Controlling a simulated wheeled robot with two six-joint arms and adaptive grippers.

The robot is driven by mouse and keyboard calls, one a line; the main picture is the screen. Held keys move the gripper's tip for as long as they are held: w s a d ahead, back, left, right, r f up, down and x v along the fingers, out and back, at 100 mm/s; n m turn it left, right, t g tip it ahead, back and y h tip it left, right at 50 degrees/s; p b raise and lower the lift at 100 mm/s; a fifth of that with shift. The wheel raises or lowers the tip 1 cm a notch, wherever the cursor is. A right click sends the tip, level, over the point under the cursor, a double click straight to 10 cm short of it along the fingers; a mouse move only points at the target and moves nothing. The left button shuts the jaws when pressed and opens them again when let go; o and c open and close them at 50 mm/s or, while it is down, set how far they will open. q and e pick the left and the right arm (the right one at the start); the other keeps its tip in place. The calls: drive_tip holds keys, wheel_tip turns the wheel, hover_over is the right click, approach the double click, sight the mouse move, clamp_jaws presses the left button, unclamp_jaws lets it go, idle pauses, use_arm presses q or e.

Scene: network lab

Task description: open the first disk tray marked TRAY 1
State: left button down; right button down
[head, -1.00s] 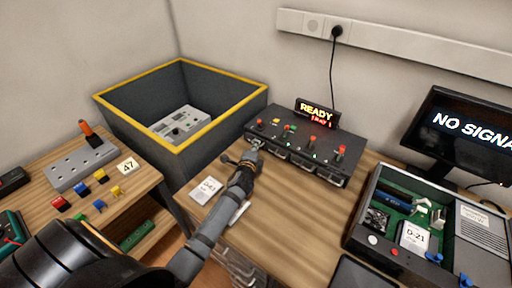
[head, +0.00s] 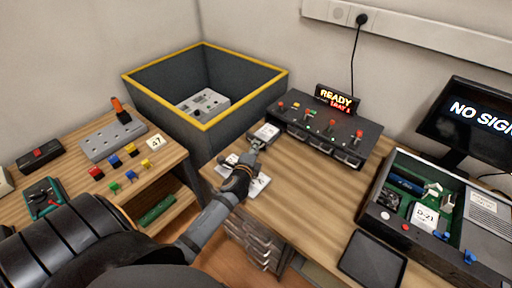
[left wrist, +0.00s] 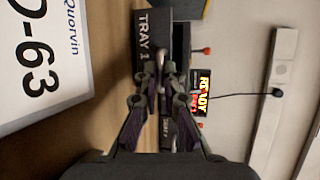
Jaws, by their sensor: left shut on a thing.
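The dark disk unit (head: 325,128) stands at the back of the wooden bench, with several tray fronts along its near side. The leftmost tray, TRAY 1 (head: 266,132), sticks out from the unit toward me, with a pale top showing. Its dark front with the white "TRAY 1" lettering (left wrist: 143,36) shows close up in the left wrist view. My left gripper (head: 256,147) is shut on the handle at this tray front; it also shows in the left wrist view (left wrist: 166,72). My right gripper is not in view.
A lit READY sign (head: 336,99) stands behind the unit. A white D-63 card (left wrist: 40,55) lies on the bench beside my gripper. A yellow-rimmed bin (head: 163,110) stands left of the bench. An open case (head: 372,226) and a black tablet (head: 373,260) are at right.

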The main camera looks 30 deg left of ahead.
use_arm(q)
drive_tip(key=c, duration=1.5)
unclamp_jaws()
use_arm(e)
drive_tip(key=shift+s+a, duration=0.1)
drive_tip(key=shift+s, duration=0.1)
use_arm(q)
drive_tip(key=v, duration=1.2)
